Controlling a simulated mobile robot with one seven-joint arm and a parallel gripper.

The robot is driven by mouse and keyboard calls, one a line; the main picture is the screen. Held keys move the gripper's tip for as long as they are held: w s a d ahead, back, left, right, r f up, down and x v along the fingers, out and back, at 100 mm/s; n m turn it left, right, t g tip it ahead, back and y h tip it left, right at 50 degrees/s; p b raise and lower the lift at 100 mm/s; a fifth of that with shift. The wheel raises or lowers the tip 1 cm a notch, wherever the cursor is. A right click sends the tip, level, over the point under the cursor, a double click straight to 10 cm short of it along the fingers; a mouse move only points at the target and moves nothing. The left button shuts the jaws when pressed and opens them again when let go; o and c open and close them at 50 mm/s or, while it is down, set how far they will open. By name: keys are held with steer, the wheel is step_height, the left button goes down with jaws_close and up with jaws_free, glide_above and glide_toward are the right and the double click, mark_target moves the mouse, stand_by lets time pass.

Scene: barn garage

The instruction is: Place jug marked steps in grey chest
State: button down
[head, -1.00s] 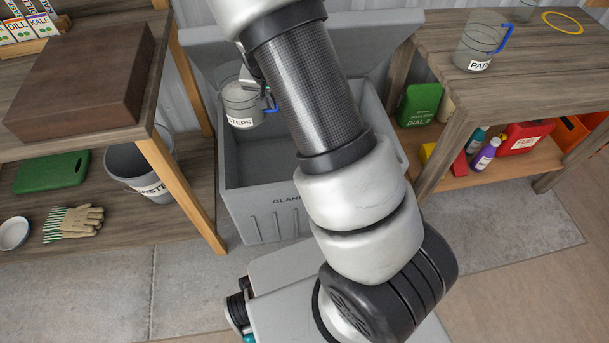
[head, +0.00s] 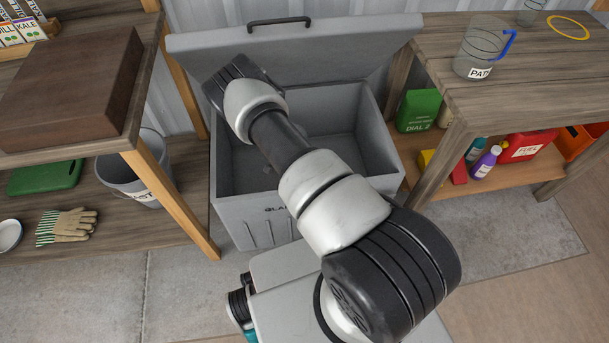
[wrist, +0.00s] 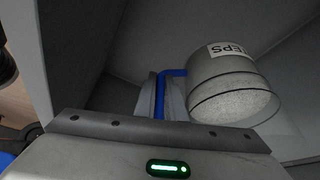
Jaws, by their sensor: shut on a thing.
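The grey chest (head: 232,212) stands open in the middle of the head view, its lid (head: 320,48) raised at the back. My arm reaches over it and down into it, and hides my gripper and the jug in that view. In the wrist view, my gripper (wrist: 160,98) is shut on the blue handle of a clear jug (wrist: 222,75). The jug's label reads "EPS" at its visible end. The jug looks tilted in this view, with grey chest walls around it. I cannot tell whether it touches the chest floor.
A wooden bench (head: 80,135) with a brown box (head: 70,85) stands at the left, a grey bucket (head: 135,175) beneath it. At the right, another bench (head: 450,75) carries a jug marked "PAT" (head: 480,50). The visible chest floor is clear.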

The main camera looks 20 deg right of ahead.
steer(key=shift+w+d+f, duration=0.1)
steer(key=shift+d+f, duration=0.15)
steer(key=shift+f, duration=0.05)
step_height(320, 180, down, 18)
steer(key=b, duration=0.6)
steer(key=shift+f, duration=0.2)
steer(key=c, duration=1.8)
jaws_free()
steer(key=shift+c, duration=0.2)
steer(key=p+v, duration=0.3)
steer(key=v, duration=0.4)
steer(key=shift+s+r, duration=0.2)
steer(key=shift+r, duration=0.1)
steer(key=shift+a, duration=0.1)
